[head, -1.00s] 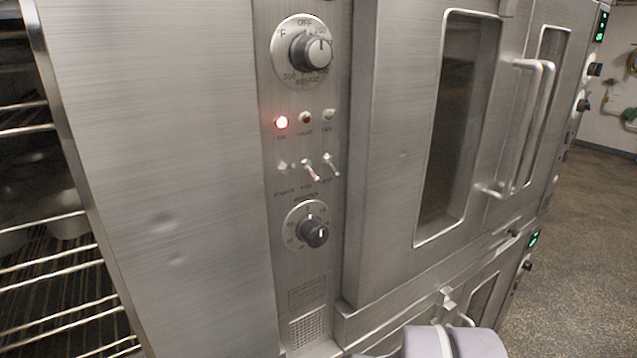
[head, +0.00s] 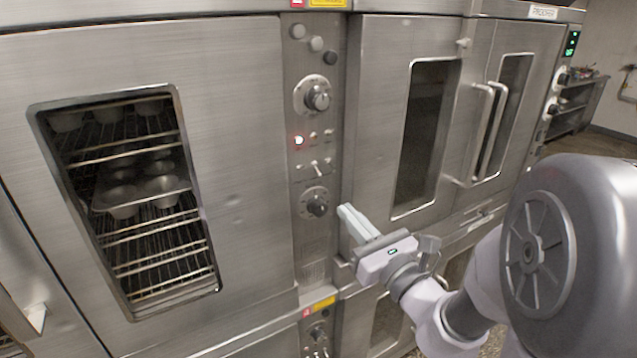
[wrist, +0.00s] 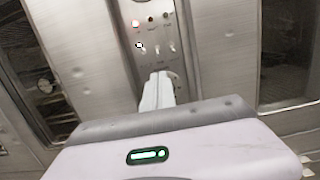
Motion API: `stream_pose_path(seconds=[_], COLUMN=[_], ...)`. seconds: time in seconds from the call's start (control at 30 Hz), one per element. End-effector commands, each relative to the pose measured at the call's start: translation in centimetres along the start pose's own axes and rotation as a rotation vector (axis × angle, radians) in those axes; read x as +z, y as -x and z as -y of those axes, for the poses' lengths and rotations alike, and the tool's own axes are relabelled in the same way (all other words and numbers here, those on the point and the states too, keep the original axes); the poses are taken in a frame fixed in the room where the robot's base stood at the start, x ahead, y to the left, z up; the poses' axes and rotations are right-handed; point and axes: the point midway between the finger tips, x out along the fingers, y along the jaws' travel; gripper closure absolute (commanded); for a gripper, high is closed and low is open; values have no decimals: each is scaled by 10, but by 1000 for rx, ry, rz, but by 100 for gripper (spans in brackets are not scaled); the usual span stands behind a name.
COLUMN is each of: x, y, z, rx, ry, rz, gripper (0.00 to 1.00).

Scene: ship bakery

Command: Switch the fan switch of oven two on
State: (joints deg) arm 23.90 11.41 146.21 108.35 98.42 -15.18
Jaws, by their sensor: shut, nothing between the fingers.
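The oven control panel (head: 311,240) stands between two doors, with a row of small toggle switches (head: 315,167) below a lit red lamp (head: 298,140). The row and lamp also show in the wrist view, with the middle toggle (wrist: 157,48) just above my fingers. The labels are too small to read, and I cannot tell which way the middle lever points. My gripper (head: 345,211) is shut and empty. In the head view it is below and right of the toggles, close to the lower dial (head: 316,204). In the wrist view its fingers (wrist: 158,80) point up toward the toggles.
An upper dial (head: 317,97) sits above the lamps. A windowed door (head: 240,120) with racks and pans inside is at left. Double doors with projecting handles (head: 488,130) are at right. Another panel (head: 318,335) lies below. Open floor shows at far right.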

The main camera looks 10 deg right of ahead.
Motion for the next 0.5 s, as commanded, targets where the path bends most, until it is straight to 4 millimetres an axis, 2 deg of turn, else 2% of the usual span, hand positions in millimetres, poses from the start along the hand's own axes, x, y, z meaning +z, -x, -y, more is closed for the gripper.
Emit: stream_pose_path(seconds=[0.13,0.23,0.5], x=[0,0,0], y=[-2,-13,-67], z=[-1,-2,-2], rx=[2,6,7], ry=[1,1,2], rz=[0,-1,0], gripper=[100,100,100])
